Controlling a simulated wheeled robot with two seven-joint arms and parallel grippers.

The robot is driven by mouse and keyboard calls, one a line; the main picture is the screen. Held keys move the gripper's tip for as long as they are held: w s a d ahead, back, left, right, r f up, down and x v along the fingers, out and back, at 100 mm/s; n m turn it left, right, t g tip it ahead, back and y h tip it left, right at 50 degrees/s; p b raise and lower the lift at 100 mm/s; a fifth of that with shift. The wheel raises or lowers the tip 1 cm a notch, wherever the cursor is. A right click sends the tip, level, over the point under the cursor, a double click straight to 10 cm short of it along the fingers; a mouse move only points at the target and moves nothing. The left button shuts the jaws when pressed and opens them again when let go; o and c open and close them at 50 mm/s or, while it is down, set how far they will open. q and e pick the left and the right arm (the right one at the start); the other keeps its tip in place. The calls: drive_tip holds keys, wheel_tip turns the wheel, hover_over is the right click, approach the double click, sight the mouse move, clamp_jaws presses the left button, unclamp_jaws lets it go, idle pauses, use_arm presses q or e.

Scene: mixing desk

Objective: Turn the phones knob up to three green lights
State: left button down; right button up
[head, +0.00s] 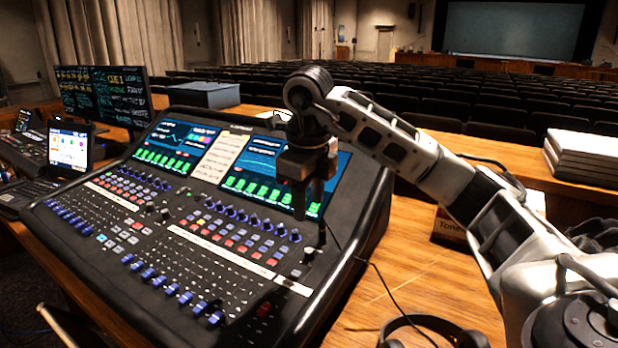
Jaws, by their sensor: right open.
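The mixing console (345,235) fills the left and middle of the head view. My right gripper (308,210) points down over the console's right side, in front of the right screen. It is open and empty, above the pale knob and apart from it. My left gripper is not in view.
Black headphones (433,321) lie on the wooden desk (400,280) at the front right, with a thin cable running toward the console. A box (449,229) stands behind my right arm. Monitors (103,92) and a laptop (69,148) stand at the left.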

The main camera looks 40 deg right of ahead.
drive_tip(key=shift+s+a+r+p, duration=0.15)
drive_tip(key=shift+r+p, duration=0.15)
drive_tip(key=shift+r, duration=0.75)
drive_tip(key=shift+s+a+r+p, duration=0.15)
drive_tip(key=shift+r+p, duration=0.1)
drive_tip(key=shift+r, duration=0.75)
drive_tip(key=shift+d, duration=0.1)
